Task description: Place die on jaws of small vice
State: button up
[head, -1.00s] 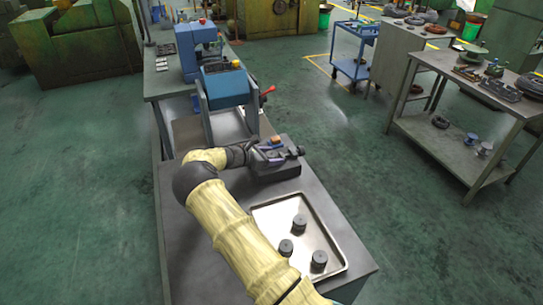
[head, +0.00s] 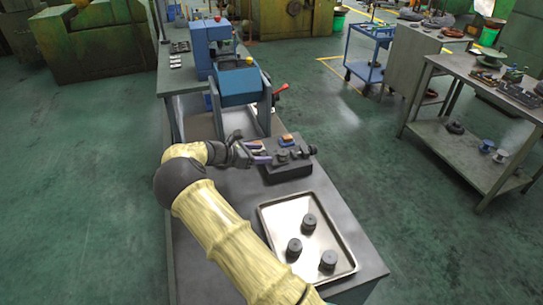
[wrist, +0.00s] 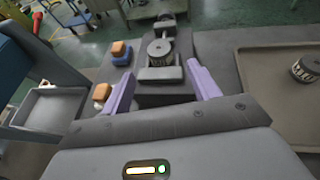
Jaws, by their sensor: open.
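The small vice (head: 290,172) stands on the bench and shows from above in the wrist view (wrist: 160,74). A dark ribbed round die (wrist: 160,52) sits upright on the vice, at its jaws; it also shows in the head view (head: 283,155). Whether it rests fully on both jaws I cannot tell. My gripper (head: 258,155) is at the left of the vice, with its purple fingers (wrist: 161,90) apart and pointing at the die. Nothing is between the fingertips, and the die is clear beyond them.
A metal tray (head: 272,225) on the bench's near right holds three dark dies, one also visible in the wrist view (wrist: 306,68). Orange-and-blue buttons (wrist: 120,52) are beside the vice. A blue machine (head: 238,86) stands behind on the left. A side table (head: 455,145) is across the aisle.

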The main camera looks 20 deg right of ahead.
jog(key=shift+v, duration=0.8)
jog(key=shift+d, duration=0.1)
jog(key=s+d+m+g+y, duration=0.2)
jog(key=s+d+m+y, duration=0.2)
jog(key=s+m+y, duration=0.5)
jog(key=s+a+r+m+y, duration=0.1)
jog(key=s+a+m, duration=0.1)
jog(key=s, duration=0.6)
jog(key=s+a+r+m+t+y, duration=0.1)
jog(key=s+a+r+m+y, duration=0.1)
jog(key=s+m, duration=0.3)
jog(key=s+a+r+m+t+y, duration=0.1)
jog(key=s+a+r+m, duration=0.1)
jog(key=s, duration=0.9)
jog(key=shift+s+a+r+m, duration=0.15)
jog(key=shift+s+a+m, duration=0.25)
jog(key=shift+a+m, duration=0.55)
jog(key=shift+d, duration=0.2)
